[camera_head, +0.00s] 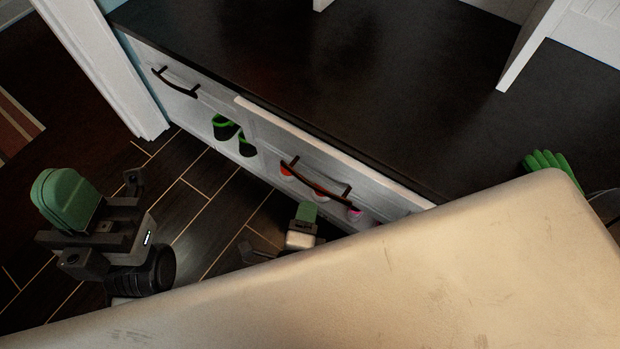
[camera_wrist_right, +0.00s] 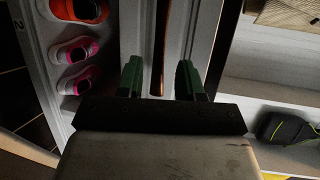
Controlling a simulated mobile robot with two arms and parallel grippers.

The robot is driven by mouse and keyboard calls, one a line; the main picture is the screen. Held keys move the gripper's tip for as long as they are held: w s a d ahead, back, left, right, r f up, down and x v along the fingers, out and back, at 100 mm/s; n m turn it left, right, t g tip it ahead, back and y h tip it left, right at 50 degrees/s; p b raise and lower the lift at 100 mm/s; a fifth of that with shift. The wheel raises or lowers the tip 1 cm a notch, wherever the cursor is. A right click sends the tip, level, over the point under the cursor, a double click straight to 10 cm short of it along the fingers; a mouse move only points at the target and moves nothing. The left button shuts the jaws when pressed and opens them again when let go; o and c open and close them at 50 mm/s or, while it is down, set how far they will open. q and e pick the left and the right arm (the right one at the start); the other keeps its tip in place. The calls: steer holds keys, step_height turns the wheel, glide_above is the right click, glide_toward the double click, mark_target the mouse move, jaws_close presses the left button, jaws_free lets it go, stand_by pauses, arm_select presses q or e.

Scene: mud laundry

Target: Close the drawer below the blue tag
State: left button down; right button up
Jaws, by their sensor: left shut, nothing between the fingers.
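A white drawer front with a dark bar handle (camera_head: 315,182) is in the bench in the head view, and its white top edge (camera_head: 300,132) stands out a little from the bench front. No blue tag is visible. My right gripper (camera_head: 305,213) is low in front of this drawer. In the right wrist view its green fingers (camera_wrist_right: 160,80) are apart, with a brown handle bar (camera_wrist_right: 158,45) showing between them; I cannot tell whether they touch it. My left gripper (camera_head: 66,200) is shut and empty over the floor at left, away from the drawers.
Another drawer handle (camera_head: 174,82) is at left on the bench. Green shoes (camera_head: 234,135) and pink shoes (camera_wrist_right: 77,65) sit below. A green glove (camera_head: 548,161) lies on the dark bench top (camera_head: 380,90). A pale foreground surface hides the lower right.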

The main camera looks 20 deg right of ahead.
mark_target(314, 183)
steer(key=b+x, duration=0.2)
steer(key=x, duration=0.6)
steer(key=shift+w+d, duration=0.15)
steer(key=shift+w, duration=0.05)
jaws_close()
steer(key=shift+r, duration=0.1)
